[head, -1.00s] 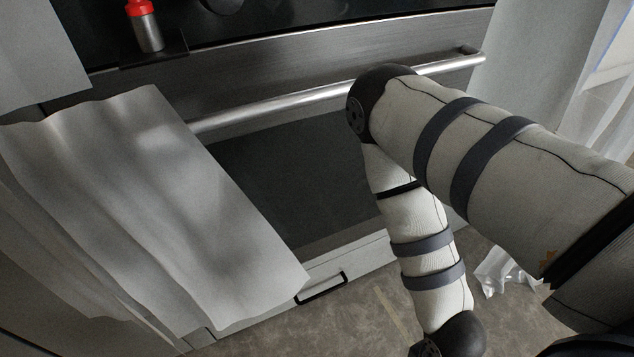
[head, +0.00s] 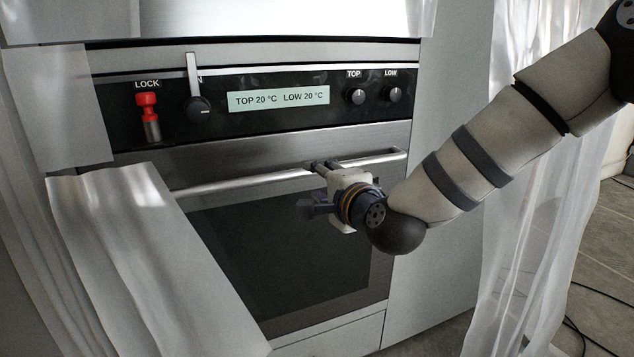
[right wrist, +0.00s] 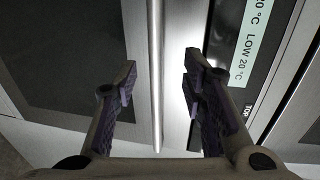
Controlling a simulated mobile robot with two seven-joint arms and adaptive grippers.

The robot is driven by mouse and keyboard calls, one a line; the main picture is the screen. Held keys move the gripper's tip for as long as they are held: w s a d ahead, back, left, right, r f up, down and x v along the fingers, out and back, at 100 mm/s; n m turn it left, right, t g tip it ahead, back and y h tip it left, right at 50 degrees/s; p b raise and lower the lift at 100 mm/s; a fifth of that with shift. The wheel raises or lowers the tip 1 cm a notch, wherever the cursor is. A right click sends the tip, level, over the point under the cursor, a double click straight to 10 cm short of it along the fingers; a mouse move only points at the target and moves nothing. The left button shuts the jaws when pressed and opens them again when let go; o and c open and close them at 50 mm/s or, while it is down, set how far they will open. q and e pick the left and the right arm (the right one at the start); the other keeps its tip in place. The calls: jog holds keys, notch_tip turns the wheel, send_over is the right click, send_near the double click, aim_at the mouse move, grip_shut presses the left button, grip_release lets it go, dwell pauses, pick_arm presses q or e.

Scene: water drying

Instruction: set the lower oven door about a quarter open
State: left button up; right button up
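The lower oven door (head: 290,255) has a dark glass pane and a steel frame; it looks shut. Its long steel handle bar (head: 245,182) runs across its top. My right gripper (head: 314,186) is at the bar, right of its middle. In the right wrist view my right gripper (right wrist: 160,85) is open, with the handle bar (right wrist: 156,50) between its two fingers and gaps on both sides. The door's dark glass (right wrist: 70,50) is on the left there. My left gripper is not in view.
Above the door is a control panel (head: 230,125) with a display (head: 278,98) reading TOP 20 °C and LOW 20 °C. It has a red-topped lock piece (head: 148,110), a lever (head: 194,90) and two knobs. Cloths (head: 150,265) hang at left; a sheer curtain (head: 520,200) hangs at right.

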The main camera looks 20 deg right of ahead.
aim_at(299, 176)
jog(key=w+f, duration=0.1)
jog(key=w, duration=0.2)
jog(key=w+f+b, duration=0.1)
jog(key=w, duration=0.3)
jog(key=w+f+b, duration=0.1)
jog(key=w, duration=0.3)
jog(key=shift+w+a+f, duration=0.15)
jog(key=shift+w+a, duration=0.1)
jog(key=shift+a, duration=0.1)
jog(key=shift+w, duration=0.35)
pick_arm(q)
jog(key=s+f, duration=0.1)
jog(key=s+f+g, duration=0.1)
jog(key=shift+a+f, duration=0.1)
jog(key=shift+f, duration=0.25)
pick_arm(e)
jog(key=shift+r, duration=0.2)
grip_shut()
jog(key=shift+f, duration=0.1)
